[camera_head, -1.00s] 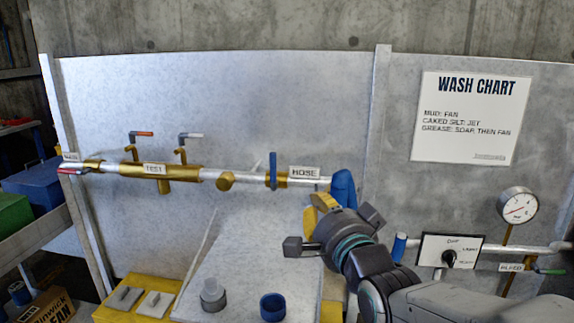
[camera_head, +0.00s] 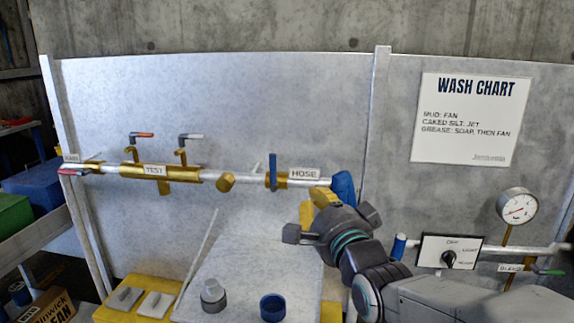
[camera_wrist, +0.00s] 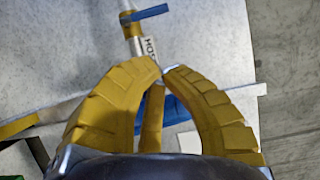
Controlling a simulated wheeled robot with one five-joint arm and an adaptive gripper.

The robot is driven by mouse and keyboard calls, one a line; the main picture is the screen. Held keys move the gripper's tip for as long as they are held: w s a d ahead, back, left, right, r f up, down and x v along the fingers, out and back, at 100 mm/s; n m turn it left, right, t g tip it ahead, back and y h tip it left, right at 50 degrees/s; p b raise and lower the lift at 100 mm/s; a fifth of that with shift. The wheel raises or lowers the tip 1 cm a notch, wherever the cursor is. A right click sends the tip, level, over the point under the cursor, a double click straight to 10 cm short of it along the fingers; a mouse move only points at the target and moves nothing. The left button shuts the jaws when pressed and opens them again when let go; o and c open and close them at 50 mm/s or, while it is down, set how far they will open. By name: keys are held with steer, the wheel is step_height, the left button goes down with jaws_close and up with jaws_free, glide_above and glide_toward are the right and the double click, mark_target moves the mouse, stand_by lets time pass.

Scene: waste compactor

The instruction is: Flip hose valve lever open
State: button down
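The blue hose valve lever (camera_head: 273,171) stands upright across the pipe, just left of the HOSE label (camera_head: 304,174). In the wrist view the blue lever (camera_wrist: 146,13) lies at the top, beyond the fingertips, beside the partly hidden HOSE label (camera_wrist: 150,49). My gripper (camera_head: 320,198) is below and to the right of the lever, near the pipe's right end, and does not touch the lever. In the wrist view the yellow fingertips of my gripper (camera_wrist: 163,68) come almost together, with nothing seen between them.
A blue part (camera_head: 343,186) at the pipe's end is close behind my gripper. The TEST section (camera_head: 155,170) has two small levers farther left. A selector panel (camera_head: 449,252) and a gauge (camera_head: 517,206) are on the right.

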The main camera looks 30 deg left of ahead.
mark_target(274, 170)
steer(key=p+x, duration=0.7)
steer(key=x, duration=1.1)
steer(key=shift+w+a, duration=0.2)
steer(key=shift+a, duration=0.05)
